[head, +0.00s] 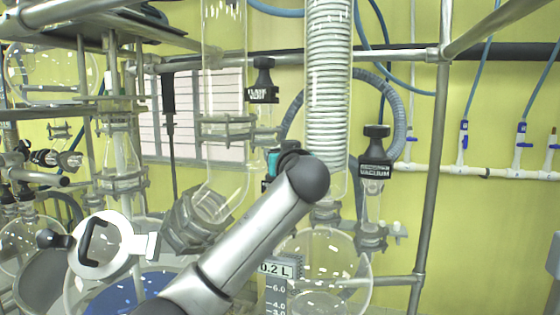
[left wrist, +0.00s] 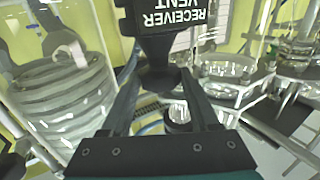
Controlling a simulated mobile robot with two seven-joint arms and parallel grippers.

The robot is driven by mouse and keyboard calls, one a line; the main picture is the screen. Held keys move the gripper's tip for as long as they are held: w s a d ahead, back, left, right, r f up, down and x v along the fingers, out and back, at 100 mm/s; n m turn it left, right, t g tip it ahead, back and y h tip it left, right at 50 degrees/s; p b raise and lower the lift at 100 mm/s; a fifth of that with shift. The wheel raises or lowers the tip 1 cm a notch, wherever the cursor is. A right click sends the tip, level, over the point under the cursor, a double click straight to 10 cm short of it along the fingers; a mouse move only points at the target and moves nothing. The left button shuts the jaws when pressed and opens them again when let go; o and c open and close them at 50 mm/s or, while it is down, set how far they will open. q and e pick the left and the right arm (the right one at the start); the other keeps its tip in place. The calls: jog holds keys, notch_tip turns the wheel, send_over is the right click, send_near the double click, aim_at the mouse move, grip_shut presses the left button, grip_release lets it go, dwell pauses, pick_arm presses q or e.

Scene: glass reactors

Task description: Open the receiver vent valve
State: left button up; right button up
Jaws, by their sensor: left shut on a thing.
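The receiver vent valve (left wrist: 165,30) is a black knob with a white "RECEIVER VENT" label, upside down at the top of the left wrist view. My left gripper (left wrist: 162,82) is shut on its dark stem, one finger on each side. In the head view my left arm reaches up from the bottom. Its rounded joint hides most of the gripper and the valve; a bit of teal and black (head: 274,160) shows behind it. Whether the valve is turned cannot be told. My right gripper is in neither view.
A black labelled vent knob (head: 263,82) stands behind, and a vacuum knob (head: 375,150) to the right. A coiled glass condenser (head: 328,80), a round receiver flask (head: 345,265) and metal posts (head: 432,150) crowd around my arm. A white ring with a black handle (head: 112,232) is at left.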

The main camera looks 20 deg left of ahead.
pick_arm(q)
jog(key=shift+w+d+n+g+y, duration=0.1)
jog(key=shift+n+g+y, duration=0.35)
jog(key=shift+y, duration=0.25)
jog(key=shift+y, duration=0.3)
jog(key=o, duration=1.4)
jog(key=shift+r, duration=0.1)
jog(key=shift+b, duration=0.3)
